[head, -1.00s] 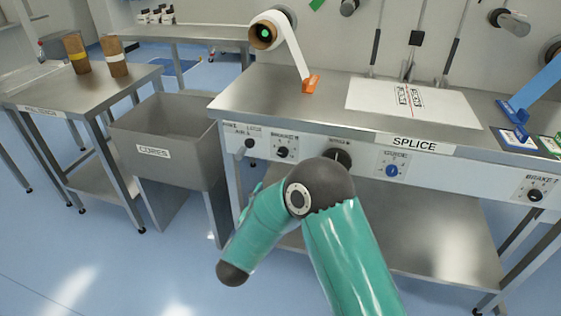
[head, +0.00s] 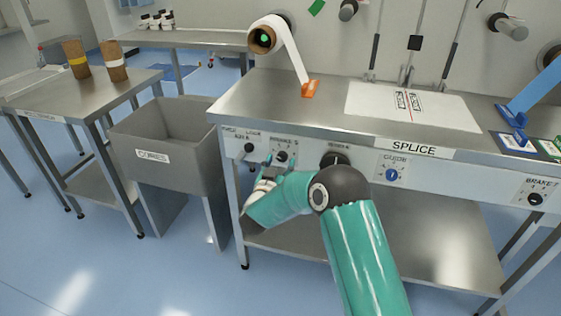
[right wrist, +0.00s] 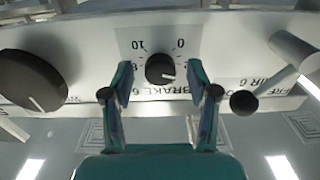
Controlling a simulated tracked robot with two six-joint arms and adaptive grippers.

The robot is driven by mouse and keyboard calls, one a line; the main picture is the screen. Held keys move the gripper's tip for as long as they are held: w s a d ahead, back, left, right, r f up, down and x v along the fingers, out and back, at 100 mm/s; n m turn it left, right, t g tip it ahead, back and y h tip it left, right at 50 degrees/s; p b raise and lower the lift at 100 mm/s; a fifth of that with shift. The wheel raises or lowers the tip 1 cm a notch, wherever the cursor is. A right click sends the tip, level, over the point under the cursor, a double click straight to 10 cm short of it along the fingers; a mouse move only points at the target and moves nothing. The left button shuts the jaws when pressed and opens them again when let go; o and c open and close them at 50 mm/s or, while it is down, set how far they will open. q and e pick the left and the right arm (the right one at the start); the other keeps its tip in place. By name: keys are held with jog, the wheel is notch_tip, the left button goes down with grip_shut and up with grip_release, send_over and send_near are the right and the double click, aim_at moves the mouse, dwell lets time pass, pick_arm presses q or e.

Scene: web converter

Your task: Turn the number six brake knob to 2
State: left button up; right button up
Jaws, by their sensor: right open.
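The number six brake knob (right wrist: 160,69) is a small black round knob on a white dial plate marked BRAKE 6, upside down in the right wrist view. Its white pointer line points to the right in that view. The 10 and 0 marks show; other numbers are partly covered by my fingers. In the head view the knob (head: 282,157) sits on the table's front panel. My right gripper (right wrist: 160,82) is open, with one finger on each side of the knob; contact cannot be told. It also shows in the head view (head: 279,166). My left gripper is not in view.
A larger black knob (right wrist: 32,80) is beside the brake knob, and a ball-ended air lever (right wrist: 243,102) is on the other side. A blue guide knob (head: 391,174) and the brake 7 knob (head: 535,198) are farther right. A grey cores bin (head: 165,165) stands left.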

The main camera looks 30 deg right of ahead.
jog(key=shift+w+d, duration=0.45)
jog(key=shift+d, duration=0.05)
grip_shut()
jog(key=shift+n, duration=0.7)
grip_release()
jog(key=v, duration=1.2)
